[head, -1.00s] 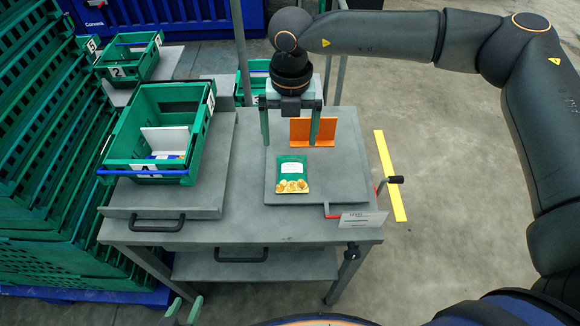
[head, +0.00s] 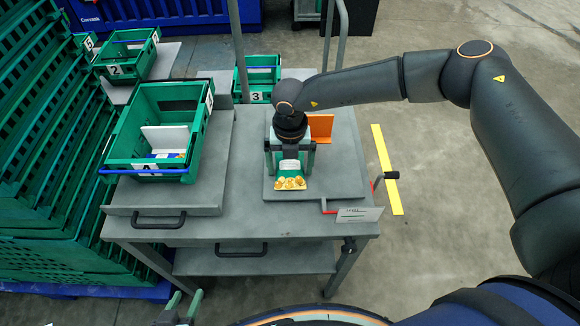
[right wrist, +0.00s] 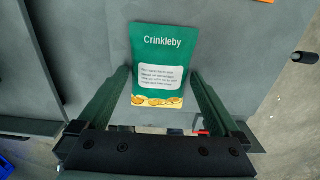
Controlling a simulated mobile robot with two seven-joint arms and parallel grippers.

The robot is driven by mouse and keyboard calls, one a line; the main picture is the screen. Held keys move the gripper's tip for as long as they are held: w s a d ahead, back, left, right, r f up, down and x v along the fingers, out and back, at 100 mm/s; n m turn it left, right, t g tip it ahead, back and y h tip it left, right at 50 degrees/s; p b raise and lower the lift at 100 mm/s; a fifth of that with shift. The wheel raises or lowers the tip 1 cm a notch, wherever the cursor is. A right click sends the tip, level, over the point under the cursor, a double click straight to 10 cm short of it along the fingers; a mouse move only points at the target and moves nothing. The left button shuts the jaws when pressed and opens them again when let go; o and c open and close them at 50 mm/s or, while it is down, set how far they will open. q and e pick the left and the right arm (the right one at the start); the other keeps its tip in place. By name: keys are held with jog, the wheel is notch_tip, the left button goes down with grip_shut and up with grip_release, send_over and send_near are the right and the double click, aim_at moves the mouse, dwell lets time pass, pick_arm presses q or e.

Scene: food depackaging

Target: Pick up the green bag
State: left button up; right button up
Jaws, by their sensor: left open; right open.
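The green bag (head: 290,183) lies flat on the grey raised plate of the table, its upper part hidden under my right gripper in the head view. In the right wrist view the bag (right wrist: 163,58) reads "Crinkleby" and has a white label and yellow food pictures at its lower end. My right gripper (head: 290,170) is open and points down over the bag. In the right wrist view its fingers (right wrist: 158,76) stand on both sides of the bag, with no clear contact. My left gripper (head: 182,302) is open and empty at the bottom edge, away from the bag.
An orange upright piece (head: 321,127) stands behind the bag on the plate. A green crate (head: 128,130) holding white and blue items sits to the left. The plate right of the bag is clear.

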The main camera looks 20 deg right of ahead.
jog(key=shift+c, duration=0.4)
jog(key=c, duration=0.9)
jog(key=shift+r, duration=0.1)
